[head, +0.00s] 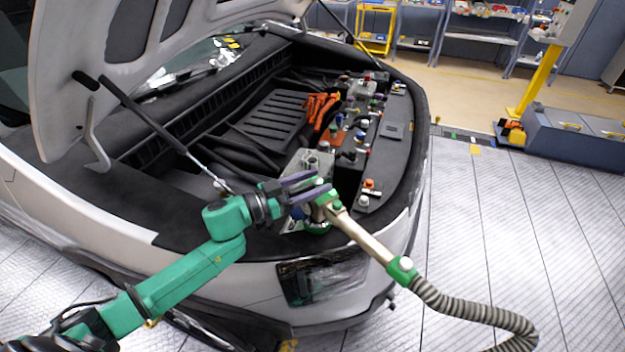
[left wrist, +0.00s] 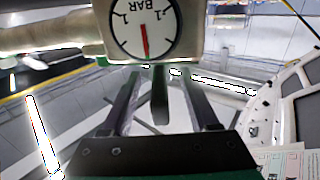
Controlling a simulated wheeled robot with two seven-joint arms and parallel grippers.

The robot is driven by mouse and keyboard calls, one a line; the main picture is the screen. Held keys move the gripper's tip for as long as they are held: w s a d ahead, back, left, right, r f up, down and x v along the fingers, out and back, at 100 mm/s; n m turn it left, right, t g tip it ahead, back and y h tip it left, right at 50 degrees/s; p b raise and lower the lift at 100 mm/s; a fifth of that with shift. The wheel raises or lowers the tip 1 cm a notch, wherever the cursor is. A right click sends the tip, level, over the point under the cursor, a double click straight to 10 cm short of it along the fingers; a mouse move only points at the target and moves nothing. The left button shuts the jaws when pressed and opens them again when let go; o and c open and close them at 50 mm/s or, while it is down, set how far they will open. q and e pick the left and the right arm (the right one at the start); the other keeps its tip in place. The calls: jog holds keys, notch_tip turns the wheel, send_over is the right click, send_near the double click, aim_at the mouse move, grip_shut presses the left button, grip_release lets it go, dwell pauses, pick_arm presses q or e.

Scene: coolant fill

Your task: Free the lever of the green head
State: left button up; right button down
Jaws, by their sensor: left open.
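The green head (head: 318,228) sits at the front edge of the car's engine bay, with a beige tube running from it to the lower right. My left gripper (head: 321,183) is beside its upper part, with purple-grey fingers open. In the left wrist view, a dark lever (left wrist: 160,98) hangs below the pressure gauge (left wrist: 145,28) of the head. It lies between my two spread fingers, with a visible gap on each side. Much of the head is hidden behind my gripper in the head view. My right gripper is not in view.
A ribbed hose (head: 470,310) runs from the tube's green collar (head: 402,268) to the lower right. Several caps and reservoirs (head: 352,135) line the bay's right side. The raised hood (head: 75,60) and its strut stand at left.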

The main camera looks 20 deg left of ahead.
pick_arm(q)
grip_shut()
dwell(1.4)
